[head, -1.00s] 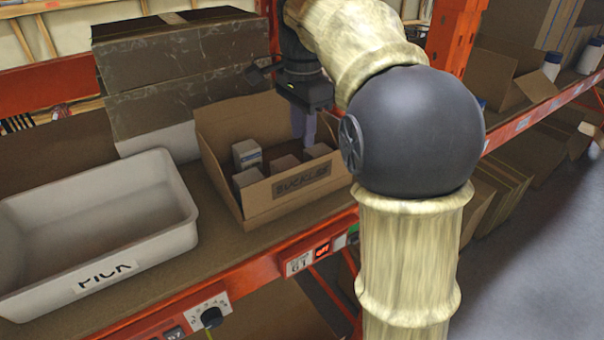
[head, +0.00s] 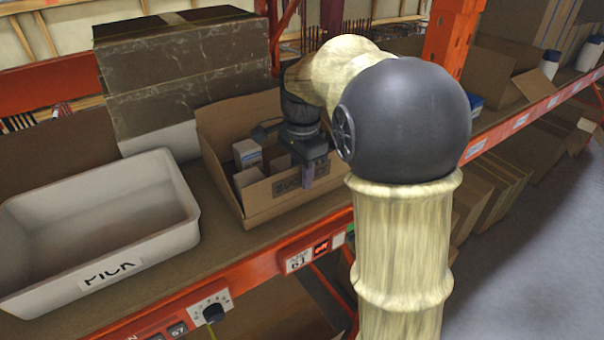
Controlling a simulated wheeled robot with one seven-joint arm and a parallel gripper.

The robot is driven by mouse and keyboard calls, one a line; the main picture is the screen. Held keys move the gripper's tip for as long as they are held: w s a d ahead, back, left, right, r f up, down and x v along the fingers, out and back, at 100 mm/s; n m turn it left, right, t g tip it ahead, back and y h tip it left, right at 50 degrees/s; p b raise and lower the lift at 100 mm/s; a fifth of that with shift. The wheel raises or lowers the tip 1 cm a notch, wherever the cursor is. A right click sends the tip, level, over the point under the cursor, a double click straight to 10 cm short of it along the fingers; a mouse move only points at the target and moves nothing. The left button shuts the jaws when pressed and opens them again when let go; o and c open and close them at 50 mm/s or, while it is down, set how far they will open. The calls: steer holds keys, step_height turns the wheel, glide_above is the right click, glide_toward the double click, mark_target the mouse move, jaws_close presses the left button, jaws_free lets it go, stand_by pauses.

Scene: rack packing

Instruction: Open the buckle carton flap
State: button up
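The buckle carton (head: 262,205) is a brown cardboard box on the shelf, with a dark label on its low front wall. A tall cardboard panel (head: 232,122) stands up at its back. Small white and brown boxes (head: 247,153) are inside. My gripper (head: 308,178) is low over the carton's front right part, its fingertips overlapping the right end of the label. I cannot tell whether they touch the wall. The fingers look close together, but their gap is not clear. My arm and wrist hide the carton's right side.
A white tote (head: 180,238) stands on the shelf left of the carton. Large brown boxes (head: 190,85) are stacked behind. The orange shelf beam (head: 250,287) runs along the front, and an orange upright (head: 452,45) rises behind my arm.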

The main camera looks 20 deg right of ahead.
steer(key=shift+f, duration=0.65)
jaws_close()
steer(key=shift+r, duration=0.1)
stand_by(0.9)
